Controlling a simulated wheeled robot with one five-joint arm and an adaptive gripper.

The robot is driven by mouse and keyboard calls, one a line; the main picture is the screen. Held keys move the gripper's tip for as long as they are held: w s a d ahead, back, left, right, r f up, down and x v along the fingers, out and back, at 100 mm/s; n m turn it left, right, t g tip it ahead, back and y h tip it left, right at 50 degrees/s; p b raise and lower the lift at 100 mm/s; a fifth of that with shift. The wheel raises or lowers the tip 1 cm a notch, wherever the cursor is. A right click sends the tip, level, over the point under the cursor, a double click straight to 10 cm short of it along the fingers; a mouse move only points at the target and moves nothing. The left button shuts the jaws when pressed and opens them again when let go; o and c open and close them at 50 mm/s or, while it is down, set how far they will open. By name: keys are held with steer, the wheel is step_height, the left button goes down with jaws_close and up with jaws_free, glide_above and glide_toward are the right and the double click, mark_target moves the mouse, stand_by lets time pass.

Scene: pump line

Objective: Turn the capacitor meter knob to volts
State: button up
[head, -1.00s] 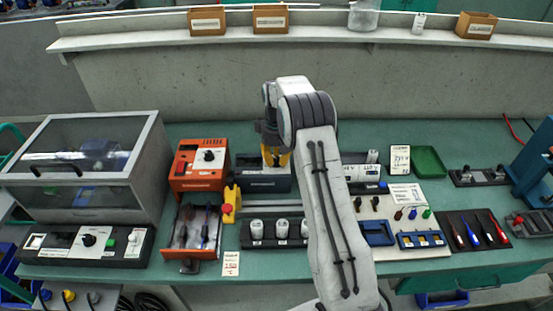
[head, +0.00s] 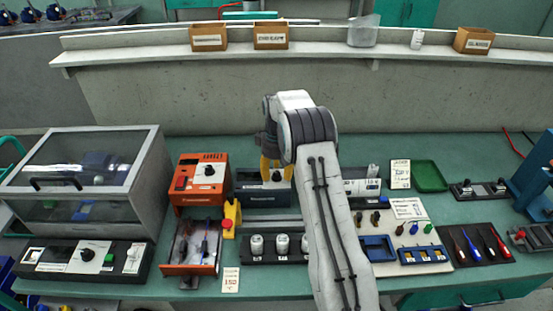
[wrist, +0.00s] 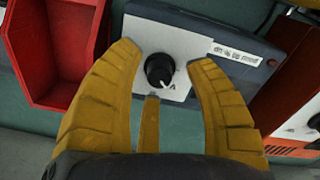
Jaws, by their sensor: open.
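The meter is a dark blue-grey box (head: 262,195) at the middle back of the bench, partly hidden behind my gripper. In the wrist view its white panel (wrist: 184,45) carries a round black knob (wrist: 159,68) and a label strip. The knob's white pointer line aims toward the lower right, near a letter that looks like A. My gripper (wrist: 164,56) is open, with yellow fingers on the left and right of the knob and a third below it. Gaps show between the fingers and the knob. In the head view my gripper (head: 276,168) is over the meter.
An orange device (head: 200,184) with its own knob stands left of the meter, above an open drawer (head: 194,250). A yellow block with a red button (head: 230,218) is close by. A red bin (wrist: 55,50) sits beside the meter in the wrist view. White-topped parts (head: 256,245) stand in front.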

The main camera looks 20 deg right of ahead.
mark_target(276, 172)
step_height(276, 172, up, 11)
steer(key=shift+r, duration=0.15)
stand_by(0.4)
stand_by(0.5)
steer(key=s+f+m, duration=0.1)
steer(key=f, duration=0.1)
steer(key=s+f+m, duration=0.1)
steer(key=f, duration=0.2)
steer(key=s+f, duration=0.1)
steer(key=f, duration=0.2)
steer(key=shift+a+f+m+g, duration=0.15)
steer(key=shift+a+m+g, duration=0.15)
steer(key=shift+a+m, duration=0.1)
steer(key=s+a+r, duration=0.3)
steer(key=s, duration=0.7)
steer(key=s+a+r, duration=0.3)
steer(key=s, duration=0.7)
steer(key=s+a+r, duration=0.3)
steer(key=s, duration=0.7)
step_height(276, 172, up, 6)
steer(key=s+a+n+t, duration=0.1)
steer(key=s+a+t, duration=0.1)
steer(key=t, duration=0.2)
steer(key=shift+t, duration=0.3)
